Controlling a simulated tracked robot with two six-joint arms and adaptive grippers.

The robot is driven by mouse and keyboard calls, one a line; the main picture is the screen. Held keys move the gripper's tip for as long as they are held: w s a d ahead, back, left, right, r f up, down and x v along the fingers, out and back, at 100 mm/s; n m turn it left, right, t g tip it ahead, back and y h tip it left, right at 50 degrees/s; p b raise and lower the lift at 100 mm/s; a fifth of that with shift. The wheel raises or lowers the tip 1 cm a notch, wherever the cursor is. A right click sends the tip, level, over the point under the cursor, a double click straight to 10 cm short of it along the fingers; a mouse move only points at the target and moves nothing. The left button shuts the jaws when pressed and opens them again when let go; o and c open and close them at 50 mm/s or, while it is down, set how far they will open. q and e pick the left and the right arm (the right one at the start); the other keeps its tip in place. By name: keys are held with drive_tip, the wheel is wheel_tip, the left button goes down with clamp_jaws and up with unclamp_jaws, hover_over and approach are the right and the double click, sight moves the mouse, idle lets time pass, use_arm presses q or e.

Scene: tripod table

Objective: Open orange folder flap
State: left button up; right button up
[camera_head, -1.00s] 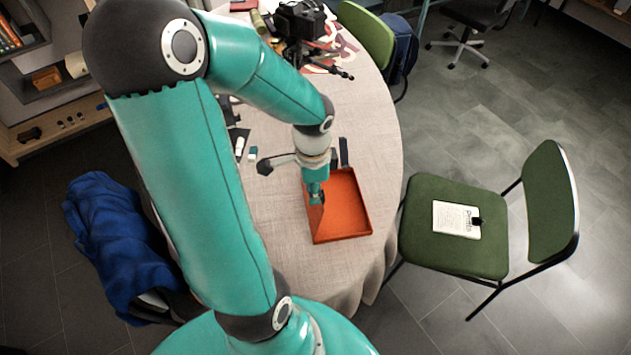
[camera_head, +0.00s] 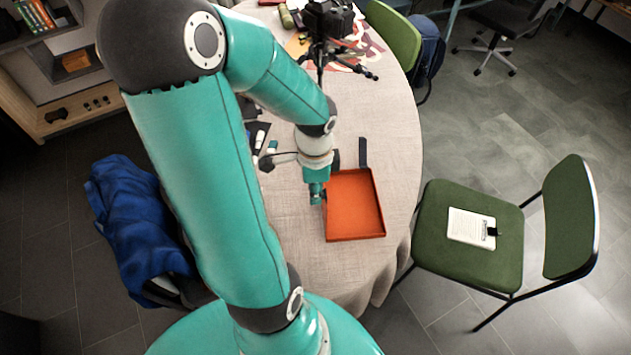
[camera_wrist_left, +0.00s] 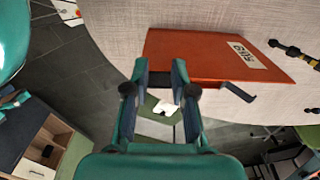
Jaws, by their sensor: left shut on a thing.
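The orange folder (camera_head: 358,212) lies on the round table, and its shallow orange inside is exposed. In the left wrist view an orange panel (camera_wrist_left: 205,52) with a white printed label (camera_wrist_left: 240,53) shows in front of the fingers; I take it for the flap's outer face. My left gripper (camera_head: 318,197) is at the folder's left edge in the head view. It also shows in the left wrist view (camera_wrist_left: 160,85), shut on the flap's edge. The flap is hard to make out in the head view, seen nearly edge-on. My right gripper is not seen.
A camera on a black tripod (camera_head: 328,40) stands at the table's back. A dark strip (camera_head: 363,152) lies just beyond the folder. Small items (camera_head: 260,137) lie left of the wrist. A green chair with a clipboard (camera_head: 471,228) stands right of the table (camera_head: 385,130).

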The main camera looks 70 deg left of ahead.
use_arm(q)
drive_tip(key=shift+s, duration=0.15)
drive_tip(key=shift+s+a+f, duration=0.2)
drive_tip(key=shift+s, duration=0.4)
drive_tip(key=shift+s+a+f, duration=0.15)
drive_tip(key=shift+s, duration=0.55)
drive_tip(key=shift+s+a+f, duration=0.2)
drive_tip(key=shift+s+f, duration=0.05)
drive_tip(key=shift+s, duration=0.35)
drive_tip(key=shift+s+a+f, duration=0.15)
drive_tip(key=shift+s+f, duration=0.05)
drive_tip(key=shift+s, duration=0.35)
